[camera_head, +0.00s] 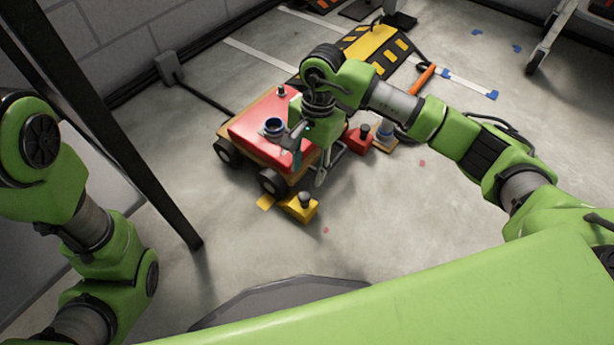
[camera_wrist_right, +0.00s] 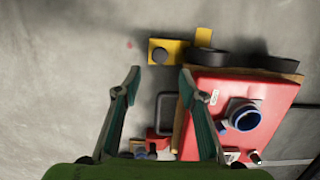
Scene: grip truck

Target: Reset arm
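The truck (camera_head: 258,115) is a small wheeled cart with a red top and wooden edges, standing on the floor near the middle of the head view. It also shows at the right of the right wrist view (camera_wrist_right: 275,92). A dark-blue-rimmed cup-like part (camera_head: 273,127) sits on its top. My right gripper (camera_head: 308,168) hangs beside and above the truck's right side. In the right wrist view (camera_wrist_right: 160,78) its fingers are spread with nothing between the tips. My left arm shows at the left edge of the head view, but its gripper is out of view.
A yellow block (camera_head: 300,207) lies by the truck's front wheel. A red block (camera_head: 358,138) and a blue-topped piece (camera_head: 385,131) stand to its right. A yellow-black ramp (camera_head: 370,45) and an orange-handled item (camera_head: 422,78) lie behind. A dark post (camera_head: 150,180) stands left. Floor in front is mostly clear.

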